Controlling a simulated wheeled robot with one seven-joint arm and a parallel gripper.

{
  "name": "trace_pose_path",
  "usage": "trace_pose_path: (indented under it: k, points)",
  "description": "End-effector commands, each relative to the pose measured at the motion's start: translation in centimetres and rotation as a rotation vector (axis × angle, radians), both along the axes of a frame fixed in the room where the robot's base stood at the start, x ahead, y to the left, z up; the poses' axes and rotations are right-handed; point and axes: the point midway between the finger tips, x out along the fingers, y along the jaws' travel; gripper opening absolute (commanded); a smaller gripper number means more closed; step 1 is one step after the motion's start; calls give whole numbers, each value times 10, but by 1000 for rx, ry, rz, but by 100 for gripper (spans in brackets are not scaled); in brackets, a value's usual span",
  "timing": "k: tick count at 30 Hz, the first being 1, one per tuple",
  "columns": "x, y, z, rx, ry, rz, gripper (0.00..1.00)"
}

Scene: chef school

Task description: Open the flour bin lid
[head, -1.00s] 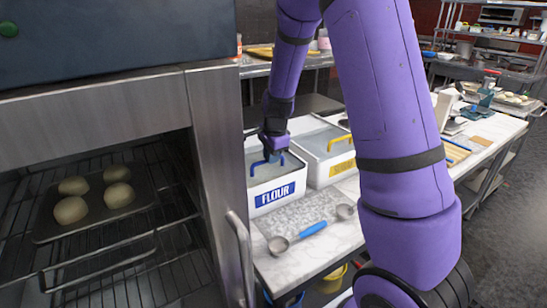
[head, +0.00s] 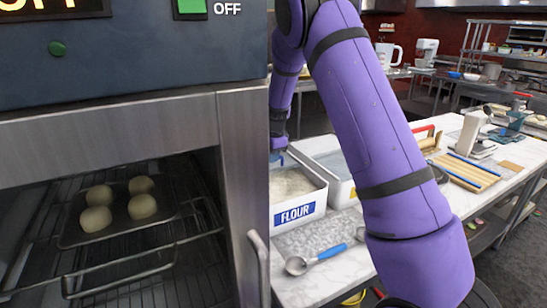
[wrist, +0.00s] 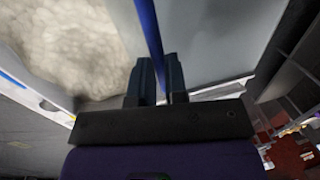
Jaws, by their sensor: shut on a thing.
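The flour bin (head: 296,212) is a white box with a blue FLOUR label. It stands on the marble counter beside the oven, and pale flour (head: 290,183) shows inside it. My gripper (head: 278,155) is above its back left part, partly hidden by the oven's edge. In the wrist view the two fingers (wrist: 158,82) are shut on the blue handle (wrist: 152,40) of the grey lid (wrist: 215,35). The lid is off the flour in that view, with flour (wrist: 60,45) bare at the left. In the head view I cannot make out the lid.
The oven (head: 242,170) with a door handle stands close at the left, holding a tray of dough balls. A second white bin (head: 343,190) adjoins the flour bin. A blue-handled scoop (head: 332,251) lies in front. My arm hides part of the counter.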

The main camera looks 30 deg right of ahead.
Motion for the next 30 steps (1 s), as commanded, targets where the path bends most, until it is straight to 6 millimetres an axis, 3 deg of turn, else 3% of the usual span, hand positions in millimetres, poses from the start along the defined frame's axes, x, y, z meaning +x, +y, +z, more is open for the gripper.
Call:
trace_pose_path:
  k: [3,4,7,19,30]
  points:
    - [-1,0,-1,0,1,0,0]
    - [-1,0,-1,0,1,0,16]
    - [-1,0,0,0,1,0,39]
    - [-2,0,7,0,-1,1,39]
    - [-14,1,69,0,-2,2,39]
